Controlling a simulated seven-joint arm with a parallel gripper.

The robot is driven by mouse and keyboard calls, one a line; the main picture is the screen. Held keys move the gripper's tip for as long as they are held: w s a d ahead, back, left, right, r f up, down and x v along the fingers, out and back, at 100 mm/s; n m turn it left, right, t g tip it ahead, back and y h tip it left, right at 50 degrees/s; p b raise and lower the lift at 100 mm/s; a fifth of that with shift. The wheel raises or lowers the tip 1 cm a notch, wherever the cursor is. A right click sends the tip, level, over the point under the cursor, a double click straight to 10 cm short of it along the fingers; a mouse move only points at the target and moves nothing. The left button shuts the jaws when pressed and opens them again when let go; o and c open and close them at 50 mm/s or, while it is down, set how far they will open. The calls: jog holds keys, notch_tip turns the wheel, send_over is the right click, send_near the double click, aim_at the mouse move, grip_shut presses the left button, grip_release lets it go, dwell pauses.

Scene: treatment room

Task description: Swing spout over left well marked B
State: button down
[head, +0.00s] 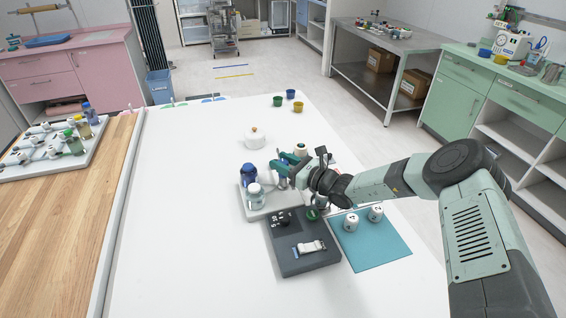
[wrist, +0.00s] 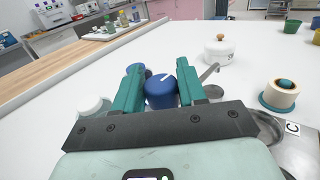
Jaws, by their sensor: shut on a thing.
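My gripper (head: 283,166) reaches in from the right over a light grey base (head: 259,212) on the white table. In the wrist view its teal fingers (wrist: 160,90) are closed around a blue round knob (wrist: 161,93) with a white line on top. A thin metal spout (wrist: 209,73) shows just beyond the right finger, its tip bending down over a grey disc on the table. A well by a label C (wrist: 292,128) lies at the right edge of the wrist view. I see no label B; the fingers and wrist hide part of the base.
A white lidded pot (head: 255,139) stands behind. A dark tray (head: 290,259) and teal mat (head: 372,243) lie in front. The table's left side is clear.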

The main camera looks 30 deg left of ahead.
jog(key=m+t, duration=0.1)
jog(key=t, duration=0.1)
jog(key=m+t+h, duration=0.1)
jog(key=m+t, duration=0.1)
jog(key=t, duration=0.1)
jog(key=shift+s+m+h, duration=0.15)
jog(key=shift+m+h, duration=0.15)
jog(key=m+t+h, duration=0.4)
jog(key=t, duration=0.2)
jog(key=shift+m, duration=0.3)
jog(key=m+t+h, duration=0.1)
jog(key=m+h, duration=0.1)
jog(key=h, duration=0.1)
jog(key=m+t+h, duration=0.2)
jog(key=h, duration=0.1)
jog(key=shift+f, duration=0.1)
jog(key=shift+m+t+h, duration=0.6)
jog(key=shift+m+h, duration=0.6)
jog(key=shift+h, duration=0.5)
jog(key=shift+w+r+h, duration=0.2)
jog(key=shift+h, duration=0.1)
jog(key=c, duration=0.8)
grip_release()
jog(key=shift+o, duration=0.2)
jog(key=shift+s, duration=0.1)
